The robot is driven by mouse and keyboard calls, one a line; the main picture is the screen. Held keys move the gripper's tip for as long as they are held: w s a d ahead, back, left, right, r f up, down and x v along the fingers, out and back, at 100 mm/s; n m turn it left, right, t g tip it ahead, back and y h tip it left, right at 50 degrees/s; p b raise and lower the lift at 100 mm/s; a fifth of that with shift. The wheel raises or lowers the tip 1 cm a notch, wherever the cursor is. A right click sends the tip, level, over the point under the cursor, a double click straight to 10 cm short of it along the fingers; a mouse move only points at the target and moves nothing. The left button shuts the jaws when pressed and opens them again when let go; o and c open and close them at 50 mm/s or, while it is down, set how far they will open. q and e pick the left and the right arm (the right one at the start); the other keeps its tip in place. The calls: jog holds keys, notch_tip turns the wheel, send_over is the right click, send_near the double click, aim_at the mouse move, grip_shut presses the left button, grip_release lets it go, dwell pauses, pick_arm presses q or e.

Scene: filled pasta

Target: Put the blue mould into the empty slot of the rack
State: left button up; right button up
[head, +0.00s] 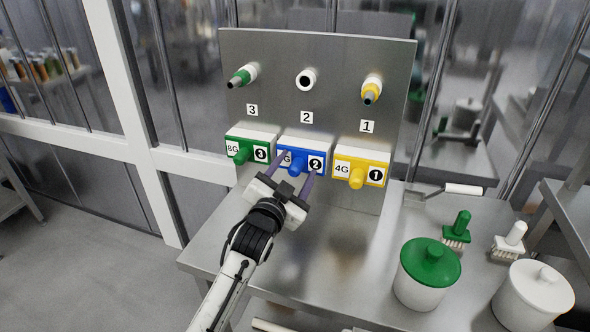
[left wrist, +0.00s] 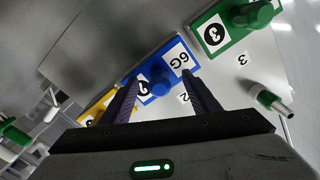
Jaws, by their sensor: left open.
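The blue mould (head: 302,152) sits in the middle place of the rack (head: 225,88), under label 2, between a green mould (head: 250,142) on the left and a yellow mould (head: 361,165) on the right. Its blue knob faces me. My left gripper (head: 295,176) is open in front of it, with one finger on each side of the knob. In the left wrist view the blue mould (left wrist: 158,62) lies between and beyond the two open fingers (left wrist: 160,100). Whether the fingers touch it is not clear. My right gripper is not in view.
Three pegs stick out above the moulds; the middle peg (head: 306,79) is white with a dark centre. A green-lidded pot (head: 428,275), a white pot (head: 535,295), and two brushes stand on the steel table (head: 330,285) at right. The table front centre is clear.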

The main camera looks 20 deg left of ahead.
pick_arm(q)
jog(key=shift+s, duration=0.1)
dwell(0.3)
jog(key=shift+s+r+p, duration=0.1)
jog(key=shift+s+p, duration=0.75)
jog(key=shift+s, duration=0.1)
jog(key=shift+s+a+p, duration=0.1)
jog(key=shift+s+p, duration=0.5)
jog(key=shift+s, duration=1.85)
